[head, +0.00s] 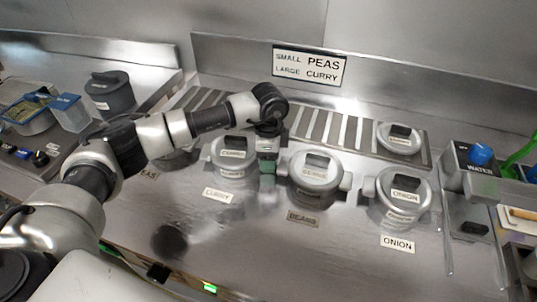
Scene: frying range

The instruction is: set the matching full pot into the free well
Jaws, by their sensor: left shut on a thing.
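The sign (309,66) on the back ledge reads SMALL PEAS, LARGE CURRY. A grey lidded pot marked CURRY (233,157) stands behind the CURRY plate (217,195). My left gripper (267,165) points down at its right side, shut on what looks like its right handle; the fingertips are small and partly hidden. Whether the pot is raised is unclear. A BEANS pot (316,177) stands just right of the gripper, and an ONION pot (403,197) further right. My left arm mostly hides the place behind the PEAS plate (148,175). I cannot make out a free well.
A smaller lidded pot (400,139) sits at the back right of the slatted strip (335,130). A dark pot (110,92) stands on the left counter. A WATER unit with a blue knob (480,155) is at the right.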

